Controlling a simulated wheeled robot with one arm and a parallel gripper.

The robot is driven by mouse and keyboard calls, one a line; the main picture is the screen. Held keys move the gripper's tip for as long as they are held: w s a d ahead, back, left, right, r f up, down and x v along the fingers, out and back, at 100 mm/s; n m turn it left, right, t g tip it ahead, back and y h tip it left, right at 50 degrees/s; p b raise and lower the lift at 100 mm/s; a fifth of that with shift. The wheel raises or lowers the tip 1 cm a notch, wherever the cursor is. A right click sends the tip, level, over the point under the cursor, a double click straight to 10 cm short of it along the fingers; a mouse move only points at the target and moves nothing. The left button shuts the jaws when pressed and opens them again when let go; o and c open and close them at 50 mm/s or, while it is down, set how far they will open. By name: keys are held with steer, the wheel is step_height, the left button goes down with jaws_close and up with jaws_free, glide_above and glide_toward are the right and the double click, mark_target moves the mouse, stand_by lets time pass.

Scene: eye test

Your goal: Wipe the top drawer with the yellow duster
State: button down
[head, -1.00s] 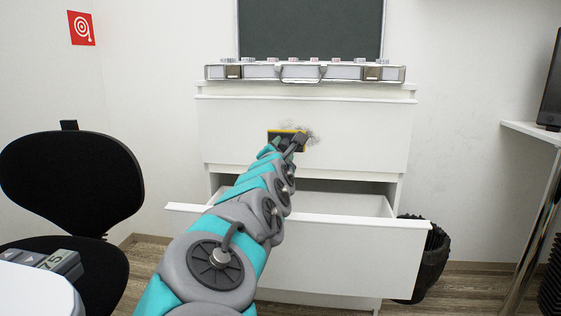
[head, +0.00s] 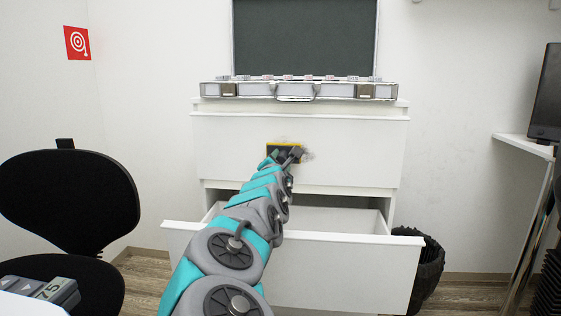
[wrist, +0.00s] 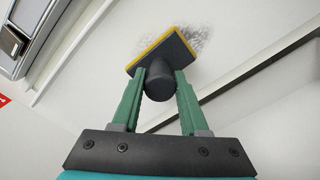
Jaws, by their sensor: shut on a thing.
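The yellow duster (wrist: 163,53) has a dark back with a yellow edge and a dark round knob. My gripper (wrist: 160,84) is shut on that knob, one green finger on each side. In the head view the duster (head: 271,147) lies at the front of the closed top drawer (head: 345,150), and my gripper (head: 284,158) partly hides it. The duster's face appears to be against the white drawer front or very close to it. A grey smudge (head: 308,155) shows just right of the duster, and also beside it in the wrist view (wrist: 199,38).
The lower drawer (head: 350,252) is pulled out below my arm. A silver case (head: 340,92) lies on top of the cabinet. A black chair (head: 75,200) stands left, a black bin (head: 428,265) right, and a white desk (head: 518,150) far right.

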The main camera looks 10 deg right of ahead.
steer(key=shift+p+x, duration=0.95)
stand_by(0.5)
steer(key=shift+d, duration=0.1)
steer(key=shift+s+d+r+p, duration=0.1)
steer(key=shift+s+d+p, duration=0.2)
steer(key=shift+d+p, duration=0.45)
steer(key=shift+s+d+f+p, duration=0.1)
steer(key=shift+s+d+p, duration=0.3)
steer(key=shift+d, duration=0.7)
steer(key=shift+s+d+r+p, duration=0.1)
steer(key=shift+s+d+p, duration=0.1)
steer(key=shift+d+p, duration=0.6)
steer(key=shift+d, duration=0.15)
